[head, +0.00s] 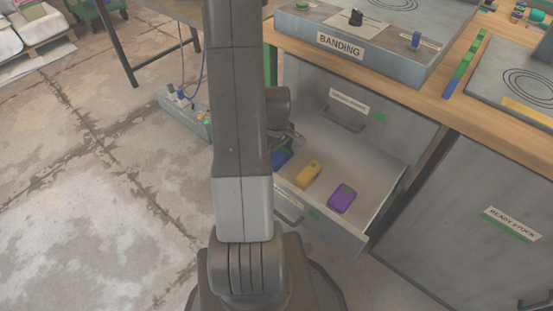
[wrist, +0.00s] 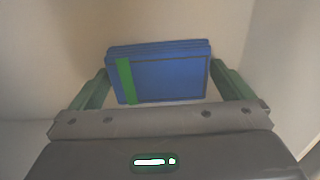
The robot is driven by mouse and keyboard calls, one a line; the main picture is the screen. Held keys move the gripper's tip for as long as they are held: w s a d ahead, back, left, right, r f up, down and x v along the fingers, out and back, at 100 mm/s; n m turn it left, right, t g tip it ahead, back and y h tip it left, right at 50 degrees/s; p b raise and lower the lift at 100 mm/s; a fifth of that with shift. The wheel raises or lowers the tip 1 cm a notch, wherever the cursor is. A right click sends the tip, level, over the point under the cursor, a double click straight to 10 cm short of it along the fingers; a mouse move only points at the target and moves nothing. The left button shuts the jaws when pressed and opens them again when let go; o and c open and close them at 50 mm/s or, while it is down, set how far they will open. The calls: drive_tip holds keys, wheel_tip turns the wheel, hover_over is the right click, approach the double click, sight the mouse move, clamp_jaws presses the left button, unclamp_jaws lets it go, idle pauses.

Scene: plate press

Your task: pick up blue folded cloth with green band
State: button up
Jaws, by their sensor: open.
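The blue folded cloth with green band (wrist: 172,78) lies in the open drawer, between my gripper's two fingers in the wrist view. The green band crosses its left part. In the head view the blue cloth (head: 282,159) is partly hidden by my arm, at the drawer's left side. My gripper (wrist: 162,90) is open, one finger at each side of the cloth, with a small gap seeming to show on each side. I cannot tell how deep the fingers reach around it. In the head view the gripper is mostly hidden behind my arm.
A yellow folded item (head: 307,174) and a purple folded item (head: 342,198) lie to the right in the same open drawer (head: 375,165). The bench with the banding unit (head: 390,45) stands above the drawer. A closed cabinet door (head: 460,215) is at the right. Drawer walls surround the gripper.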

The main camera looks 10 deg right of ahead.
sight(276, 155)
drive_tip(key=c, duration=0.6)
wheel_tip(276, 155, up, 10)
drive_tip(key=p, duration=0.2)
drive_tip(key=shift+p, duration=0.35)
drive_tip(key=shift+o, duration=0.7)
drive_tip(key=shift+r, duration=0.1)
drive_tip(key=shift+c, duration=0.2)
